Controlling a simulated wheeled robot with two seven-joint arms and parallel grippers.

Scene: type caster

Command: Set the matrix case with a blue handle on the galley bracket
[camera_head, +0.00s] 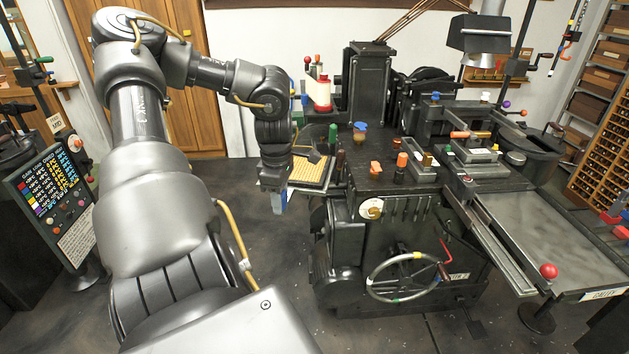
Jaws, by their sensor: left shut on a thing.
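The matrix case (308,172), a dark frame with a yellow gridded face, is left of the machine's dark top. Its blue handle (279,203) shows just below my left gripper (275,188), which is shut on it. The gripper hides part of the handle and the case's near left side. I cannot tell whether the case touches the machine beside it. A galley tray (535,205) with a "GALLEY" label (603,294) extends at the right; I cannot make out its bracket for certain. My right gripper is not in view.
The dark casting machine (385,235) fills the middle, with a handwheel (403,277) in front and coloured knobs on top. A red ball knob (548,271) stands by the galley. A colour-code board (55,205) is at left. Open floor lies between board and machine.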

